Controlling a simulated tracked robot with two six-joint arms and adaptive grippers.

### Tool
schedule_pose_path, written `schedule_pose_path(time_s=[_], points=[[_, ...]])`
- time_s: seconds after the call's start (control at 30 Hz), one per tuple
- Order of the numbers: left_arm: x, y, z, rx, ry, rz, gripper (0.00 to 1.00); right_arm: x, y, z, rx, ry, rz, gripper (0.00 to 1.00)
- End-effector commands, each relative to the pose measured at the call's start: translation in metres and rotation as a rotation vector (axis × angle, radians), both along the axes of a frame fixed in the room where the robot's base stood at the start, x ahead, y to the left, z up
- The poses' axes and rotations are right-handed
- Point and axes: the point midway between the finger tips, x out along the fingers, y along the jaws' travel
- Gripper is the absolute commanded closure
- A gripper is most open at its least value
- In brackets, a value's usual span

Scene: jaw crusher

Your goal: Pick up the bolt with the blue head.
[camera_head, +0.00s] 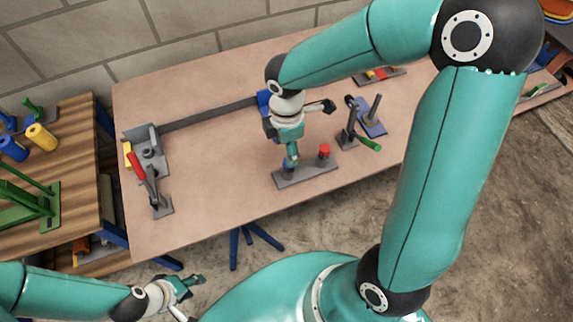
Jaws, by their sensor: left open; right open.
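The bolt with the blue head (288,166) stands at the left end of a grey block (305,177) near the front edge of the table. A bolt with a red head (323,151) stands at the block's right end. My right gripper (293,157) reaches down over the blue-headed bolt, its lower finger at or just above it. It is open; whether it touches the bolt cannot be told, and it partly hides the blue head. My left gripper (190,293) is open and empty at the lower left, in front of the table and far from the bolt.
A grey fixture with a red-handled lever (137,162) stands at the table's left. A green-handled clamp (369,144) and a blue plate with a post (373,124) stand right of the block. A wooden bench (85,180) is at far left.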

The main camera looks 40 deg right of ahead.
Motion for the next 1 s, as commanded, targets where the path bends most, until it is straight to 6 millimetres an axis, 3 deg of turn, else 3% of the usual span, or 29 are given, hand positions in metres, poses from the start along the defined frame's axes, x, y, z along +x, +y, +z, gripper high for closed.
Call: schedule_pose_path(time_s=[0.27, 0.6, 0.9, 1.0], points=[[0.0, 0.0, -0.001, 0.0, 0.0, 0.0, 0.57, -0.001, -0.001, -0.02, 0.001, 0.002, -0.003, 0.42], [0.0, 0.0, -0.001, 0.0, 0.0, 0.0, 0.57, -0.003, -0.004, -0.064, 0.001, 0.002, -0.001, 0.42], [0.0, 0.0, -0.001, 0.0, 0.0, 0.0, 0.57, -0.002, -0.004, -0.068, 0.002, 0.0, -0.003, 0.42], [0.0, 0.0, -0.001, 0.0, 0.0, 0.0, 0.57, -0.002, -0.004, -0.068, 0.002, 0.0, -0.003, 0.58]])
